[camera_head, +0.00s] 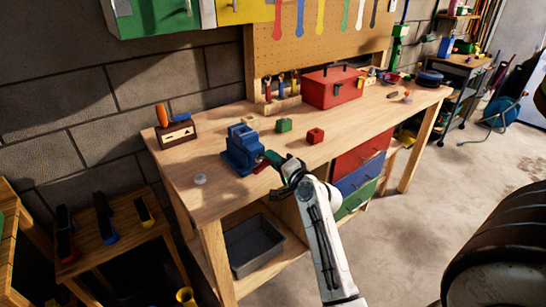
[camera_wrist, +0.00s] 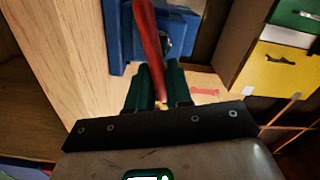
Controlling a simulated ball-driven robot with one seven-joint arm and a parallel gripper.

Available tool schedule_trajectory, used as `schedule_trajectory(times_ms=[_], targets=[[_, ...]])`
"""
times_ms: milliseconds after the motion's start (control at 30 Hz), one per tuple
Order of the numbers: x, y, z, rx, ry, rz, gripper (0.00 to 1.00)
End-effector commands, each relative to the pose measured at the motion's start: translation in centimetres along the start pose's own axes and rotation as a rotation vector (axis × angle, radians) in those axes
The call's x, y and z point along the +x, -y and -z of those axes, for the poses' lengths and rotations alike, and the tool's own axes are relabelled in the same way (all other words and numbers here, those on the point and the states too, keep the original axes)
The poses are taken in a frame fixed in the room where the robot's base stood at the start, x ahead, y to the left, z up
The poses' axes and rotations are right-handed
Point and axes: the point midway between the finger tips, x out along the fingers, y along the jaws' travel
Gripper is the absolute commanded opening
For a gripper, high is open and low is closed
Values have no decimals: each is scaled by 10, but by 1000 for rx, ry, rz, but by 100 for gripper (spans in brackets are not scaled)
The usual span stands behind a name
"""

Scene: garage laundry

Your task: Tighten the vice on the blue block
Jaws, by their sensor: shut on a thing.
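The blue vice (camera_head: 240,155) stands near the front edge of the wooden workbench, left of centre. A blue shape at its top (camera_head: 241,130) may be the block, but I cannot clearly tell it from the vice's own blue jaws. The red handle (camera_wrist: 148,35) runs up between my green fingers in the wrist view, in front of the blue vice body (camera_wrist: 185,28). My gripper (camera_head: 272,160) is at the vice's front right, shut on the handle. Its fingertips also show in the wrist view (camera_wrist: 160,72).
A green block (camera_head: 284,125) and a red block (camera_head: 315,136) lie right of the vice. A red toolbox (camera_head: 333,87) stands further back. A small pale disc (camera_head: 200,180) lies left of the vice. A grey bin (camera_head: 252,245) sits on the shelf below.

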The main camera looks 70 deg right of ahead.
Motion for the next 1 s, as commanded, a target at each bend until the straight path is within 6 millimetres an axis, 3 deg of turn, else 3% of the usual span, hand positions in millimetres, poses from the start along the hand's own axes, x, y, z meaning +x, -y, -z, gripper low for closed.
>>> schedule_trajectory(times_ms=[600, 633, 833, 1000], targets=[[-2, -6, 2, 46, -3, -9, 0], [-3, -6, 2, 46, -3, -9, 21], [-2, -4, 1, 45, -2, -5, 40], [-1, -3, 1, 45, -1, -3, 40]])
